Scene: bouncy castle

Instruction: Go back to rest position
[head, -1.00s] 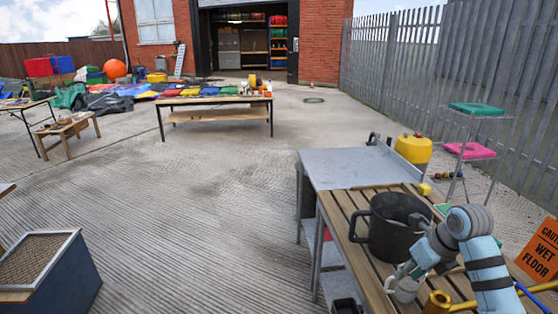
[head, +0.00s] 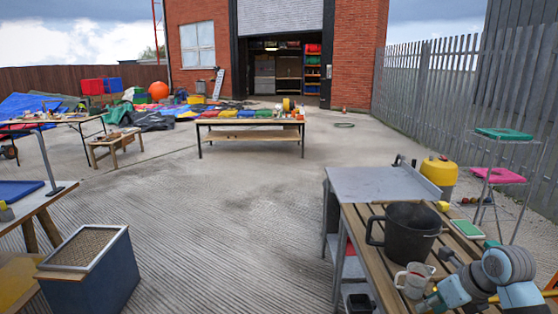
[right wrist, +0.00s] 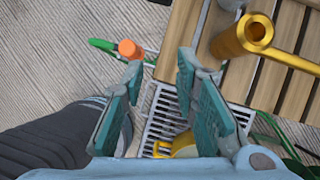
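My right gripper (head: 436,300) is low at the right of the head view, above the slatted wooden bench (head: 372,250). In the right wrist view its two teal fingers (right wrist: 159,65) stand apart with nothing held between them. A pale measuring jug (head: 415,281) stands upright on the bench, just left of my right gripper and apart from it as far as I can tell. My left gripper is in neither view.
A black bucket (head: 408,232) stands on the bench behind the jug. A grey metal table (head: 372,184) adjoins it, with a yellow container (head: 440,173) beyond. A gold pipe (right wrist: 256,30) lies near my right fingers. The middle concrete ground is open.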

